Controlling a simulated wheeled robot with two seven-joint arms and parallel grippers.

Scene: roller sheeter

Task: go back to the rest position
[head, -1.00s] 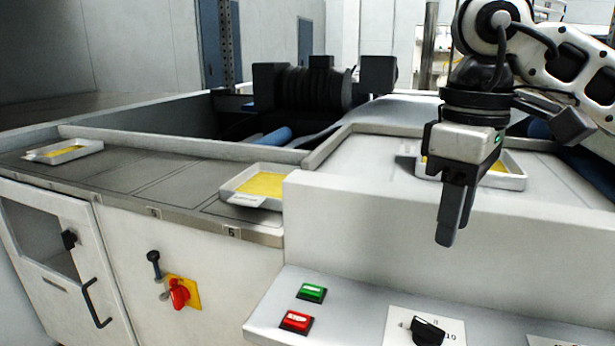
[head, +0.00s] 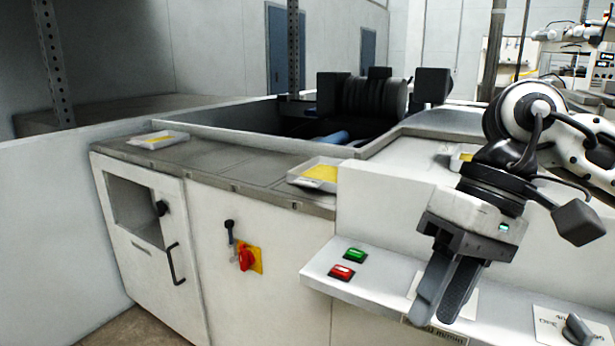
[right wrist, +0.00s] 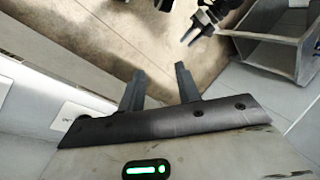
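My right gripper (head: 440,310) hangs in front of the roller sheeter, over its sloped control ledge (head: 385,278), with its fingers pointing down. In the right wrist view its two fingers (right wrist: 159,70) stand apart with nothing between them. My left gripper is not in the head view. A dark gripper, which looks like my left one (right wrist: 188,41), shows small at the top of the right wrist view, above the floor; its finger gap is too small to judge.
White trays with yellow content stand on the sheeter top at the left (head: 158,140), middle (head: 318,174) and right (head: 460,158). The ledge has a green button (head: 355,255), a red button (head: 341,272) and a black knob (head: 578,330). A red switch (head: 246,259) is on the front panel.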

